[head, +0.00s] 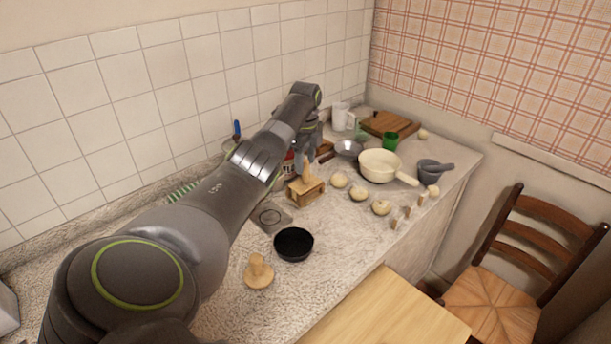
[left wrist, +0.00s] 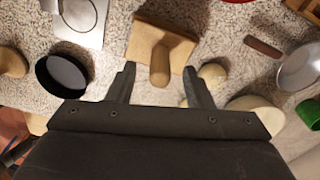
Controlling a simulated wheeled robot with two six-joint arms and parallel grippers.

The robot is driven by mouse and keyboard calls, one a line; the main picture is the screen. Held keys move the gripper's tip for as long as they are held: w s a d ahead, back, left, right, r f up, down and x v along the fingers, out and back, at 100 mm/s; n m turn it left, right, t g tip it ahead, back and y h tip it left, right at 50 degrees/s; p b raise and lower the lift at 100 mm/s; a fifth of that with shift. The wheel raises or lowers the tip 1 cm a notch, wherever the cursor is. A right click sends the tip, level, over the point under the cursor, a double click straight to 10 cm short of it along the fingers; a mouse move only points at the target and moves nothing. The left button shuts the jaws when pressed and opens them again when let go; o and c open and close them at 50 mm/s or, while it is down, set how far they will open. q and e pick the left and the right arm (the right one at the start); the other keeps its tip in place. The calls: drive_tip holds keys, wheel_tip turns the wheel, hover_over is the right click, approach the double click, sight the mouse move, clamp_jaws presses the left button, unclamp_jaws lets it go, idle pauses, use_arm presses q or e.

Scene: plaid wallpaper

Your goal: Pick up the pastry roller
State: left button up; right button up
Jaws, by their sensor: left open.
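A light wooden block with an upright rounded handle (head: 305,190) stands on the counter; I take it for the pastry roller, though its shape leaves this uncertain. It also shows in the left wrist view (left wrist: 143,40), its handle pointing toward the camera. My left gripper (head: 307,160) reaches down from above at this block. In the left wrist view the gripper (left wrist: 158,72) is open, its two fingers apart, with the handle's end showing between the fingertips. Whether the fingers touch the handle I cannot tell. My right gripper is out of view.
A black pan (head: 293,244) and a round wooden piece with a knob (head: 259,272) lie nearer. Right of the block are several dough balls (head: 359,194), a cream pan (head: 380,165), a metal bowl (head: 348,148) and a grey mortar (head: 430,171). The tiled wall (head: 90,120) stands behind.

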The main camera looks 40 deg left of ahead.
use_arm(q)
wheel_tip(320, 180, down, 2)
drive_tip(key=shift+f, duration=0.15)
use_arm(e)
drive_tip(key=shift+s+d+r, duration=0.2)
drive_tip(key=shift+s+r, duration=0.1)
use_arm(q)
drive_tip(key=shift+c, duration=1.2)
clamp_jaws()
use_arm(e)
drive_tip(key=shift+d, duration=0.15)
